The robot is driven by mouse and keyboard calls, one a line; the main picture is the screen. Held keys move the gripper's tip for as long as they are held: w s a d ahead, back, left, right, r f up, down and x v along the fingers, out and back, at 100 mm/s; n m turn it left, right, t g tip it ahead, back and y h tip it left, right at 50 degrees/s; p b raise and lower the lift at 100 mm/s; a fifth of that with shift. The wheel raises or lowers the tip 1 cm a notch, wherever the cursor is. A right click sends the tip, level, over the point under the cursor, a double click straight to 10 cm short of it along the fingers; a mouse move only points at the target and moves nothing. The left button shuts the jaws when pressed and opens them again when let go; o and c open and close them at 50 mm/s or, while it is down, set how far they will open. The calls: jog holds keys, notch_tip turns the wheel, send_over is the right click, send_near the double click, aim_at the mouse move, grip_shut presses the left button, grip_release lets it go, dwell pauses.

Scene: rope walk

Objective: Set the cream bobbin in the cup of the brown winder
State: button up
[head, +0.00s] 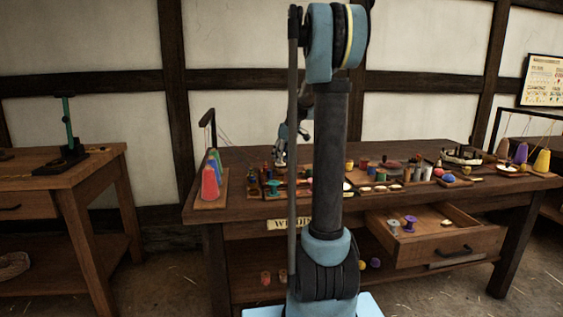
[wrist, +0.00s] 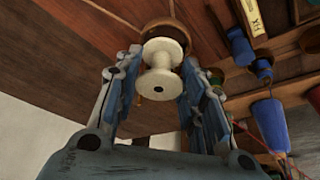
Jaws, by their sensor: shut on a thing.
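My gripper (wrist: 158,60) is shut on the cream bobbin (wrist: 161,82) in the wrist view, with a finger on each side of it. The bobbin's flanged end with a dark centre hole faces the camera. Just beyond its far end is a round brown wooden cup (wrist: 164,26), which I take to be the brown winder's. The bobbin's far flange overlaps the cup's rim in the picture; I cannot tell whether they touch. In the head view my gripper (head: 281,155) is small above the bench's left part, and my arm hides much around it; the bobbin cannot be made out there.
The workbench (head: 245,160) carries several small spools and trays. Coloured cones (head: 210,178) stand at its left end, with more cones (head: 541,161) at the right. An open drawer (head: 460,236) with bobbins juts out at the front right. Blue cones (wrist: 270,122) show beside my gripper.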

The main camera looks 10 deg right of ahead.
jog(key=shift+f, duration=0.95)
jog(key=o, duration=0.9)
jog(key=v, duration=1.2)
jog(key=s+a+f+m, duration=0.1)
jog(key=s+f, duration=0.2)
jog(key=s, duration=0.5)
jog(key=s+a+f+m+g+h, duration=0.1)
jog(key=s+a+f+m, duration=0.15)
jog(key=s, duration=0.55)
jog(key=s+f, duration=0.4)
jog(key=s, duration=0.4)
jog(key=s+f+m+h, duration=0.1)
jog(key=s+f+m, duration=0.3)
jog(key=s+f, duration=1)
jog(key=shift+s+d+f+h, duration=0.3)
jog(key=shift+s+h, duration=0.1)
jog(key=shift+s, duration=0.7)
